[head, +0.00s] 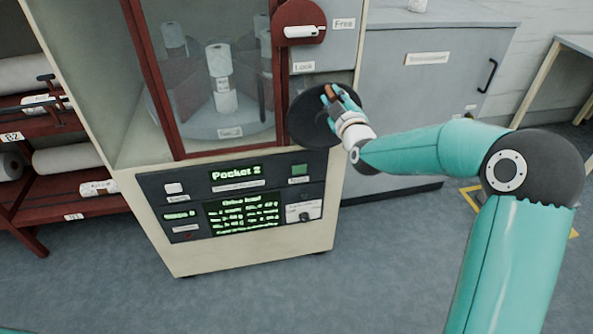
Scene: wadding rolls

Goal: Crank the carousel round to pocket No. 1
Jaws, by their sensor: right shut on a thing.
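The carousel (205,123) stands behind the framed glass door of the cabinet, with white rolls (220,62) upright on its round platform. A small label on the platform's front edge is too small to read. The cabinet's display (236,172) reads "Pocket 2". The crank, a dark round disc (308,117), sits on the cabinet's right side. My right gripper (336,97) is at the disc's upper right, shut on the brownish crank handle (329,92); its fingers partly hide the handle. My left gripper is not in view.
A red lock lever plate (299,14) with a white handle sits above the crank, between labels "Free" and "Lock". The control panel (160,205) has buttons and a green text screen. A grey cabinet (425,100) stands right; red shelves (75,190) with rolls stand left.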

